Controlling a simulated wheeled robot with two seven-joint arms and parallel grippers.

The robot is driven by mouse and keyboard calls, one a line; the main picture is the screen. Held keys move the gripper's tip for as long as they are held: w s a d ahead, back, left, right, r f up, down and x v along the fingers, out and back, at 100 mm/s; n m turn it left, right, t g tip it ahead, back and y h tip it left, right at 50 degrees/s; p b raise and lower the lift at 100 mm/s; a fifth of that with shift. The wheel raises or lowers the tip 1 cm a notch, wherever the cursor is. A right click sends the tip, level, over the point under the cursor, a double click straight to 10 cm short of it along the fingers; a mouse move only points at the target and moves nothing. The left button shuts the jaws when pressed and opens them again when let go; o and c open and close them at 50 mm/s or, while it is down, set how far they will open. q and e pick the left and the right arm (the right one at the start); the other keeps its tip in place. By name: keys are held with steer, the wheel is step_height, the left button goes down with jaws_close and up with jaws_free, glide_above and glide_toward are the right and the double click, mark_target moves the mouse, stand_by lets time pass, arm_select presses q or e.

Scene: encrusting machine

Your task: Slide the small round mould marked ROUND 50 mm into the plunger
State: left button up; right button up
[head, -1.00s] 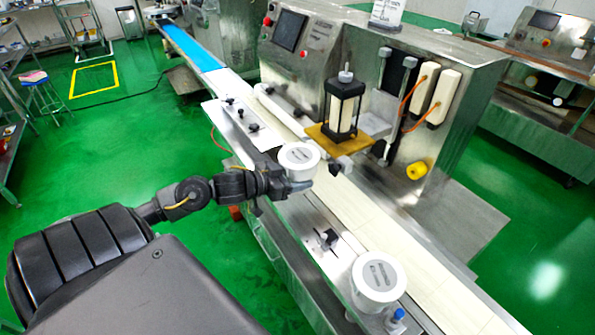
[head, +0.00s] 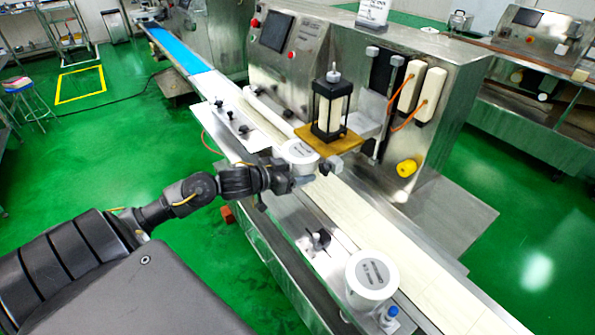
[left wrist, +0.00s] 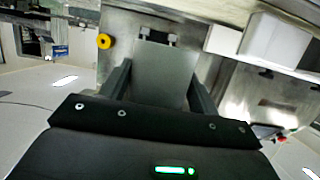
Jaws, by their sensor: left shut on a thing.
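My left gripper (head: 300,176) is shut on a white round mould (head: 299,151) with a grey printed label, too small to read. The mould is level, just in front of and below the left corner of the yellow plate (head: 313,139). I cannot tell whether they touch. The plunger (head: 333,107), a black frame around a pale cylinder, stands on that plate. In the left wrist view my fingers (left wrist: 160,88) stand either side of a flat grey surface (left wrist: 162,75), probably the held mould. My right gripper is not in view.
A second, larger-looking white round mould (head: 372,276) stands at the near end of the machine's side ledge, beside a blue-topped knob (head: 392,312). The pale conveyor belt (head: 385,225) is clear. The steel machine body (head: 440,120) rises behind, with a yellow knob (head: 407,167).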

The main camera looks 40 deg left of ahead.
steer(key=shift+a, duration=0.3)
arm_select(q)
steer(key=shift+r, duration=0.15)
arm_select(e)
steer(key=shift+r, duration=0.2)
arm_select(q)
steer(key=shift+p, duration=0.45)
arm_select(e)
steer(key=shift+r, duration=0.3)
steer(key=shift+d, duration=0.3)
arm_select(q)
steer(key=shift+w, duration=0.25)
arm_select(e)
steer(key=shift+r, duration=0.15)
arm_select(q)
steer(key=shift+w+d+p, duration=0.15)
steer(key=shift+w+p, duration=0.2)
steer(key=shift+p, duration=0.05)
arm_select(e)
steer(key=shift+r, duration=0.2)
arm_select(q)
steer(key=shift+w, duration=0.1)
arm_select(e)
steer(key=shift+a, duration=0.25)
